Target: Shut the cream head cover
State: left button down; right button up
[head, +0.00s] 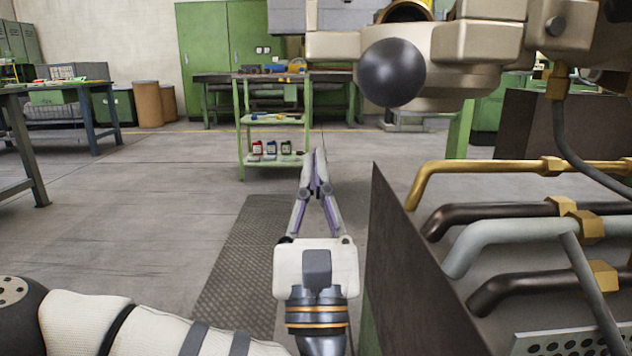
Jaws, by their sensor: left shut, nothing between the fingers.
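Cream-coloured machine head parts (475,42) show at the top right, cut off by the upper edge. I take the cream head cover to be among them, but cannot tell which piece it is or how far open it stands. A black ball knob (391,73) sits at the front of these parts. My left gripper (315,153) points away from me, its fingertips together and empty. In the picture it is below and left of the ball knob, with a visible gap between them. My right gripper is not in view.
A dark panel edge (395,270) and several brass, dark and grey pipes (510,235) stand right of my left gripper. A green cart (272,125) with small bottles stands behind.

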pick_arm(q)
jog(key=w+r, duration=0.5)
jog(key=r, duration=0.4)
jog(key=shift+w, duration=0.1)
